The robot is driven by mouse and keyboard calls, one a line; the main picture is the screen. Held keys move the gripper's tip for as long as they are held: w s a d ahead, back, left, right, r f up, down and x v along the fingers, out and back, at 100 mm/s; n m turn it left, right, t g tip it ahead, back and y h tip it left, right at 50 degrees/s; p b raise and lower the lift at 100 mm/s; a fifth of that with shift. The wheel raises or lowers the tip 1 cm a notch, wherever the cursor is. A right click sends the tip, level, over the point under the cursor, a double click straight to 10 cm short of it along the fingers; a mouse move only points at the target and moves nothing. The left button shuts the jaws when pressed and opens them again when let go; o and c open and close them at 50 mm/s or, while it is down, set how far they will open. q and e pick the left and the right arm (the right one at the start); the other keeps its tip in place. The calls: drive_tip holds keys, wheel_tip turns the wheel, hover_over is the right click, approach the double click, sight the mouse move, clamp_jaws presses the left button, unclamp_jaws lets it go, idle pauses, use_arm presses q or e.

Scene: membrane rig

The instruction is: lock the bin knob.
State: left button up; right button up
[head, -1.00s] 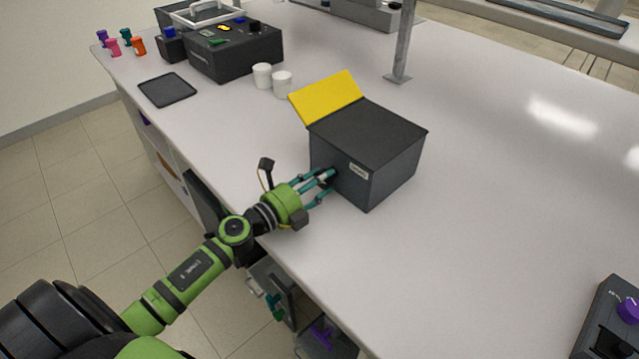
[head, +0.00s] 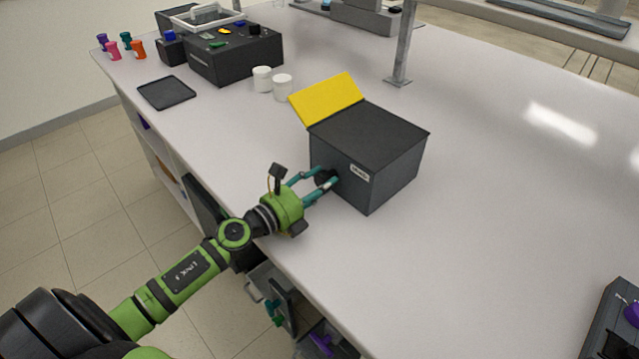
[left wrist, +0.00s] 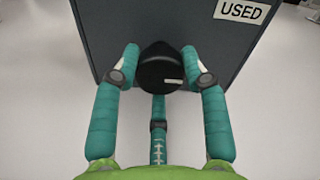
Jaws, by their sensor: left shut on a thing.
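The dark grey bin (head: 385,165) stands on the bench with its yellow flap (head: 328,99) raised at the back left. A white label reading USED (left wrist: 241,11) is on its front face. The round black knob (left wrist: 160,68) sticks out of that face, with a short white mark toward its lower right in the left wrist view. My left gripper (head: 326,178) has its teal fingers around the knob. In the left wrist view the left gripper (left wrist: 160,82) has a finger on each side of the knob and a third below, shut on it. My right gripper is not in view.
Two white jars (head: 272,82) and a flat black tray (head: 166,92) lie beyond the bin. A black control box (head: 235,52) stands at the back left. A metal post (head: 401,45) rises behind the bin.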

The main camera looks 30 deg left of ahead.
use_arm(q)
drive_tip(key=shift+w+a+r, duration=0.15)
drive_tip(key=shift+a+r, duration=0.05)
drive_tip(key=shift+r, duration=0.2)
drive_tip(key=o, duration=1.1)
drive_tip(key=shift+o, duration=0.2)
drive_tip(key=shift+f, duration=0.15)
drive_tip(key=shift+s+f, duration=0.15)
drive_tip(key=shift+s, duration=0.35)
drive_tip(key=v, duration=1.1)
drive_tip(key=shift+s+a, duration=0.1)
drive_tip(key=shift+a, duration=0.05)
